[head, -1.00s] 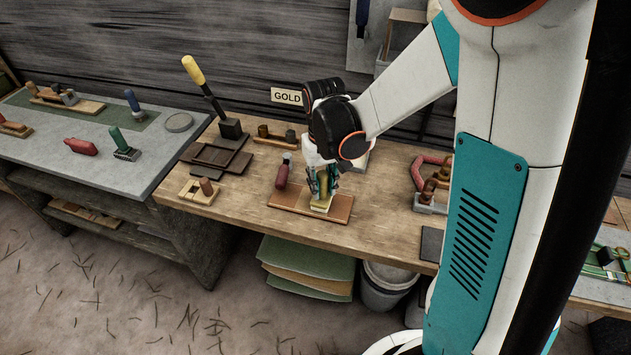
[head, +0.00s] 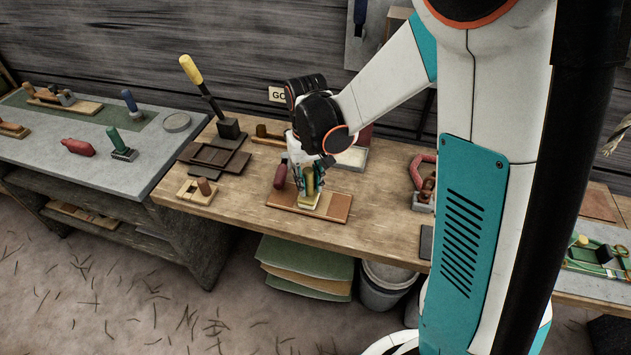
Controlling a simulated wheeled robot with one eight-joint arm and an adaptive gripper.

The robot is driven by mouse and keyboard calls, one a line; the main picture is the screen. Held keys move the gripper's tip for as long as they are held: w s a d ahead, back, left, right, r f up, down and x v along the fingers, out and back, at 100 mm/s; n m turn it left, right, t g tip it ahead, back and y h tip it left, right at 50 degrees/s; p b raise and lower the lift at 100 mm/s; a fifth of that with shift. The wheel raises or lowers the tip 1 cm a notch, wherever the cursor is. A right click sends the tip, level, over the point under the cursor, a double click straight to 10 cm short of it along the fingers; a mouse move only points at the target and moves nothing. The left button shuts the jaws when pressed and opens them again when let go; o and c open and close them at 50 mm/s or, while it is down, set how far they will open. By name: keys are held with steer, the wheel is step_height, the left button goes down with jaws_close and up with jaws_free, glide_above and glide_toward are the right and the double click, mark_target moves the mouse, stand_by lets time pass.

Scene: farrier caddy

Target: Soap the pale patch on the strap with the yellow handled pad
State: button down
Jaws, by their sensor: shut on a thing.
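The strap (head: 284,198) is a flat brown board-like strip lying on the wooden bench. A lighter stretch (head: 327,206) shows on it just right of the pad; I cannot tell its exact edges. My gripper (head: 309,184) points down over the strap and is shut on the yellow handled pad (head: 310,183). The pad's pale base (head: 309,202) is at the strap's middle and seems to touch it. The fingers hide part of the handle.
A dark red handled tool (head: 280,176) stands close to the left of my gripper. A yellow-handled upright tool (head: 207,88) and dark leather pieces (head: 215,156) are further left. A red-handled item (head: 421,172) stands to the right. The bench front (head: 350,229) is clear.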

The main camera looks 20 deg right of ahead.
steer(key=shift+w+a, duration=0.4)
steer(key=shift+a, duration=0.15)
steer(key=shift+s+d, duration=0.1)
steer(key=shift+s+d, duration=0.65)
steer(key=shift+d, duration=0.25)
steer(key=shift+s+d, duration=0.65)
steer(key=shift+d, duration=0.25)
steer(key=shift+a, duration=0.1)
steer(key=shift+w+a+f+b, duration=0.1)
steer(key=shift+w+a+b, duration=0.1)
steer(key=shift+w+a, duration=0.45)
steer(key=shift+w+a+b, duration=0.15)
steer(key=shift+w+a, duration=0.25)
steer(key=shift+a, duration=0.35)
